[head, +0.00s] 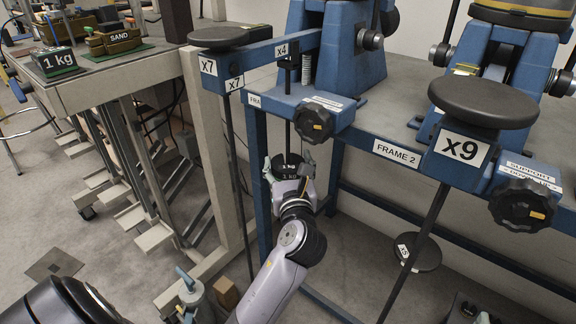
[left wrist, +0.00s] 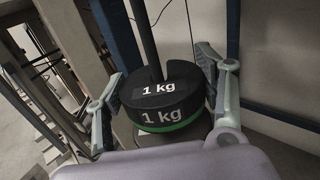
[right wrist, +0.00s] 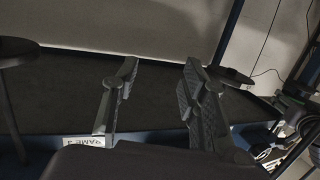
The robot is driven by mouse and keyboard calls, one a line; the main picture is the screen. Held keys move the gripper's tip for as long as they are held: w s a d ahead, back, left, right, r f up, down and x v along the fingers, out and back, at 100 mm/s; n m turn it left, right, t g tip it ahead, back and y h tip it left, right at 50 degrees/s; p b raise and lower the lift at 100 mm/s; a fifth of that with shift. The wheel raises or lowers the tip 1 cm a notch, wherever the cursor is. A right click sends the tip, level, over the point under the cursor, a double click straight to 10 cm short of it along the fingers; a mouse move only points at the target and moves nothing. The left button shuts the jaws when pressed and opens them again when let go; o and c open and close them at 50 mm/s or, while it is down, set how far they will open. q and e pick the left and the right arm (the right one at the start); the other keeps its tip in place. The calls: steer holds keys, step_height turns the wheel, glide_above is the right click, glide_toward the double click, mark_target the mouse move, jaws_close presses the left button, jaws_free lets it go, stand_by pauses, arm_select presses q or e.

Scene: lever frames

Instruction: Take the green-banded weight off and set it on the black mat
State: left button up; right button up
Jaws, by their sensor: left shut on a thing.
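The green-banded weight (left wrist: 165,105) is a black slotted disc marked 1 kg, with a green band at its lower edge. It sits around a dark hanging rod (left wrist: 146,40), below the x4 mark of the blue lever. In the head view the weight (head: 287,160) is partly hidden by my left gripper (head: 290,165). In the left wrist view my left gripper (left wrist: 160,75) has a finger on each side of the weight and is shut on it. My right gripper (right wrist: 160,85) is open and empty.
A side bench (head: 90,88) at the left bears a black 1 kg block (head: 58,62) with a green lower edge and a box marked SAND (head: 122,38). The blue frame (head: 398,152) with its levers and knobs stands close behind and right of my left gripper.

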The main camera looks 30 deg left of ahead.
arm_select(q)
steer(key=shift+s+d+r, duration=0.1)
steer(key=shift+r, duration=0.55)
steer(key=p+v, duration=0.1)
steer(key=v, duration=0.2)
steer(key=shift+s+d, duration=0.2)
steer(key=p+v, duration=0.2)
steer(key=v, duration=1.2)
arm_select(e)
steer(key=s+d+f+g+h, duration=0.2)
steer(key=s+d+f+g, duration=0.2)
steer(key=s+f+g, duration=0.4)
step_height(320, 180, down, 3)
steer(key=shift+s+d+f+g, duration=0.15)
steer(key=shift+s+g, duration=0.15)
steer(key=shift+s, duration=0.5)
arm_select(q)
steer(key=shift+r+p, duration=0.15)
steer(key=shift+p, duration=0.35)
arm_select(e)
steer(key=shift+s+d+f+m+g+h, duration=0.1)
steer(key=shift+s+d+f+g+h, duration=0.1)
steer(key=shift+s+g, duration=0.25)
steer(key=shift+s+d+f+m+g+h, duration=0.1)
steer(key=shift+s+d+f+g+h, duration=0.1)
steer(key=shift+s, duration=0.45)
steer(key=shift+s+d+f+m+g+h, duration=0.15)
steer(key=shift+s+g, duration=0.2)
steer(key=shift+s, duration=0.2)
